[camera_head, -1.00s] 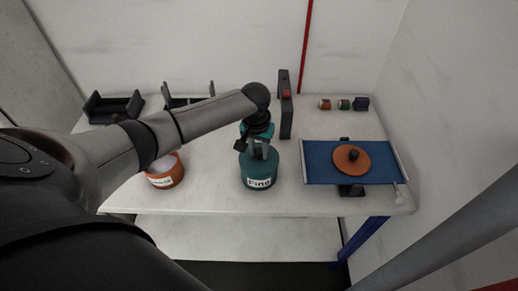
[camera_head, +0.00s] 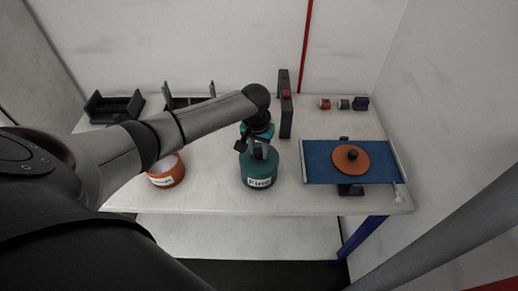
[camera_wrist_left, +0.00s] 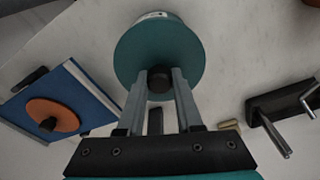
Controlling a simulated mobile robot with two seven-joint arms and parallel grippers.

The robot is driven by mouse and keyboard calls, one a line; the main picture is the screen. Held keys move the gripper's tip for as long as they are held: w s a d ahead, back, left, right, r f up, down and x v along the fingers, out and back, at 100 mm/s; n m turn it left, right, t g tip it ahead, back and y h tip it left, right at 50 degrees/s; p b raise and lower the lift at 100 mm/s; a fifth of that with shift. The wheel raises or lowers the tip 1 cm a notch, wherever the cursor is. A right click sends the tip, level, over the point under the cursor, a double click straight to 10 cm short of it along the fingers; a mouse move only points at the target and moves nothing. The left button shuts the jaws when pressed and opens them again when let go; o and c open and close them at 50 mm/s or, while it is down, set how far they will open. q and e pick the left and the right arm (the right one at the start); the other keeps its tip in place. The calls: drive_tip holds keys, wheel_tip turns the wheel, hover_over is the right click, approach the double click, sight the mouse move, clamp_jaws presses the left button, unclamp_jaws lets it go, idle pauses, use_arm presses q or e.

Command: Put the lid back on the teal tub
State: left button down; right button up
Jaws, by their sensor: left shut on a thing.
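The teal tub (camera_head: 259,180), labelled "Fine", stands upright near the front middle of the table. The teal lid (camera_wrist_left: 185,45) with its dark knob is on top of the tub in the left wrist view; I cannot tell whether it is fully seated. My left gripper (camera_head: 258,153) is right above the tub. In the left wrist view its two fingers (camera_wrist_left: 160,85) are shut on the knob of the lid. The tub's far side is hidden by the lid and the gripper. My right gripper is not in view.
An orange tub (camera_head: 166,172) stands left of the teal tub. Black holders (camera_head: 114,106) and several small coloured items (camera_head: 344,104) stand at the back.

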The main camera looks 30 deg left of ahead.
use_arm(q)
drive_tip(key=shift+f+p, duration=0.15)
drive_tip(key=shift+p, duration=0.5)
idle(0.9)
idle(0.4)
unclamp_jaws()
idle(0.6)
drive_tip(key=shift+r+p, duration=1)
drive_tip(key=shift+r, duration=2.5)
drive_tip(key=shift+c, duration=0.3)
